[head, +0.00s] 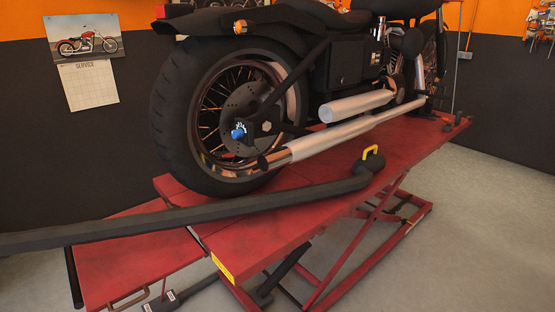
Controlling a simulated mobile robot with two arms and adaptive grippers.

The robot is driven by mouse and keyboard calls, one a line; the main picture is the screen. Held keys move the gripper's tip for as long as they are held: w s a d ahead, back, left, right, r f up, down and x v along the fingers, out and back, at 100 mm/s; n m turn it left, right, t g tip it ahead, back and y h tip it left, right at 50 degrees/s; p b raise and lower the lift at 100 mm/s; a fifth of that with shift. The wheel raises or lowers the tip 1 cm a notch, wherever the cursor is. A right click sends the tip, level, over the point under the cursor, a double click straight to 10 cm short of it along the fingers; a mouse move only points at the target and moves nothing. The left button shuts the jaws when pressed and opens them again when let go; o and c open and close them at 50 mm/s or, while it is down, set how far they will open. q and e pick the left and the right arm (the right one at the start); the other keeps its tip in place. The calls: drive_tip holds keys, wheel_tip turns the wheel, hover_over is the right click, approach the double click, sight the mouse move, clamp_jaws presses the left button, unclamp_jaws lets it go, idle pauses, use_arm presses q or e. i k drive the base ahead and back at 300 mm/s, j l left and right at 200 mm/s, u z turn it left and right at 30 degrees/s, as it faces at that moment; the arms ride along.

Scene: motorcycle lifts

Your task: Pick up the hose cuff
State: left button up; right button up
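The hose cuff (372,165) is a dark, rounded end piece with a yellow handle (370,151) standing up on top. It rests near the right edge of the red lift platform (282,218), below the motorcycle's exhaust pipes. A thick black hose (190,215) runs from the left picture edge across the platform to the cuff. No gripper can be made out in the head view, and none is seen at the cuff.
The motorcycle (225,110) stands on the lift, its rear wheel and silver exhausts (350,120) close to the hose. Black pedal-like parts (262,296) lie low beneath the platform. The grey floor (490,220) at right is clear. A calendar (88,82) hangs at left.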

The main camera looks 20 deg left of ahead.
sight(376, 161)
drive_tip(key=i+l+z, duration=0.35)
drive_tip(key=i+z, duration=0.15)
drive_tip(key=i, duration=0.4)
drive_tip(key=i+z, duration=0.45)
drive_tip(key=i, duration=0.45)
drive_tip(key=i+l+u, duration=0.1)
drive_tip(key=i+u, duration=0.3)
drive_tip(key=i, duration=0.15)
drive_tip(key=i+l+u, duration=0.4)
drive_tip(key=i, duration=0.15)
drive_tip(key=j, duration=0.1)
